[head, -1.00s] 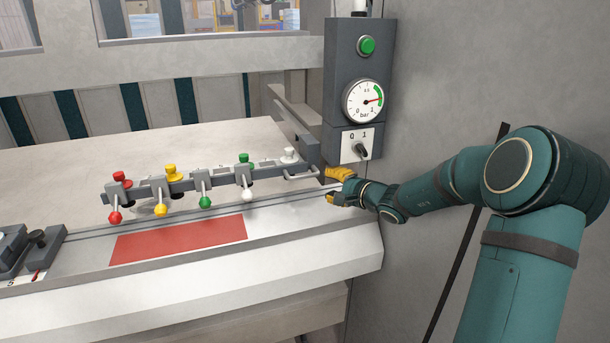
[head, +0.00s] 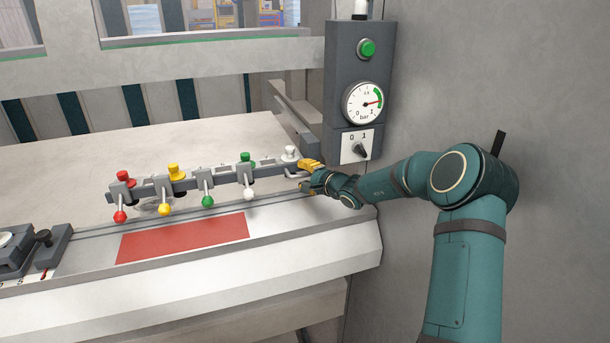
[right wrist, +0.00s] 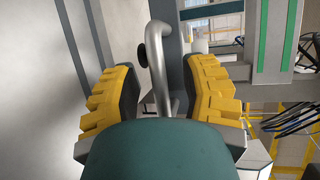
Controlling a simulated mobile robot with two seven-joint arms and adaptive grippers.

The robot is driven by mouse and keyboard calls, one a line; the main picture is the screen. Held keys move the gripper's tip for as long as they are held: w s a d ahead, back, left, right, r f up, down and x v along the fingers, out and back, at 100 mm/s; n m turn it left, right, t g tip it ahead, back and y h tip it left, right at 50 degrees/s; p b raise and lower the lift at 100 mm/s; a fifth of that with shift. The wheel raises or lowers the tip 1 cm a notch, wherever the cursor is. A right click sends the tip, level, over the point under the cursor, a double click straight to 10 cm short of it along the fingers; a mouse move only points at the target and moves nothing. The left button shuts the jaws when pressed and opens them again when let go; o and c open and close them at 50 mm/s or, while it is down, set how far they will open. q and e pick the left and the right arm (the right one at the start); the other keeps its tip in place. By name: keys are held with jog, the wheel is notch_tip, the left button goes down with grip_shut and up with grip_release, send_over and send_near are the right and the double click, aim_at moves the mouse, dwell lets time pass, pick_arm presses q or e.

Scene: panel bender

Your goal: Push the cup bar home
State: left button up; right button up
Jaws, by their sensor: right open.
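The cup bar (head: 225,178) is a dark rail with red, yellow, green and white knobs and levers, lying above the bender table. Its silver handle shows at the right end, and in the right wrist view the handle (right wrist: 158,70) is a bent metal tube. My right gripper (head: 306,173) is at that handle, with yellow finger pads. In the right wrist view the handle stands between the two open pads (right wrist: 165,88), apart from both as far as I can tell. My left gripper is not in view.
A grey control box (head: 341,110) with a green button, a pressure gauge and a 0/1 switch stands just behind the right gripper. A red strip (head: 183,238) marks the front table ledge. Dark clamps (head: 48,245) sit at the left edge. A plain wall is on the right.

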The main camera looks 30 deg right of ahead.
grip_shut()
jog(key=w, duration=0.2)
jog(key=w+d, duration=0.1)
jog(key=w, duration=0.1)
jog(key=shift+w, duration=0.2)
dwell(0.3)
grip_release()
